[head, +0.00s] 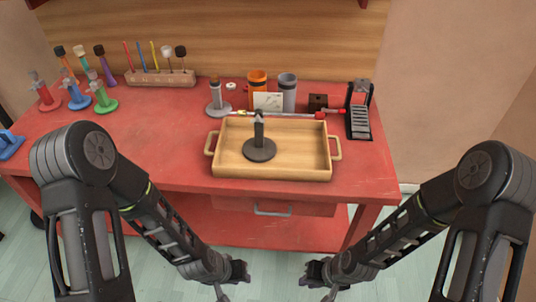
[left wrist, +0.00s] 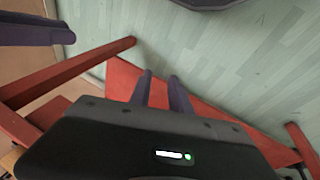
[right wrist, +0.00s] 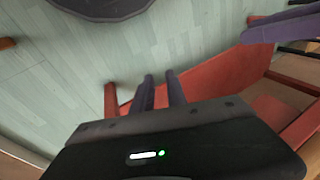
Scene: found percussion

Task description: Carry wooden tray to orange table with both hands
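The wooden tray (head: 227,173) is a shallow light-wood box with a handle at its left and right ends. It rests level near the front edge of the red table (head: 170,150). A dark round-based stand (head: 260,150) stands upright inside it. My left gripper (head: 228,290) and right gripper (head: 320,291) are low in front of the table, apart from the tray, pointing towards each other. In the left wrist view (left wrist: 162,92) and right wrist view (right wrist: 160,92), a gap shows between each pair of fingers, with nothing between them. No orange table shows.
Coloured stands and a rack (head: 160,79) are farther left. Pale floor (head: 270,262) lies in front.

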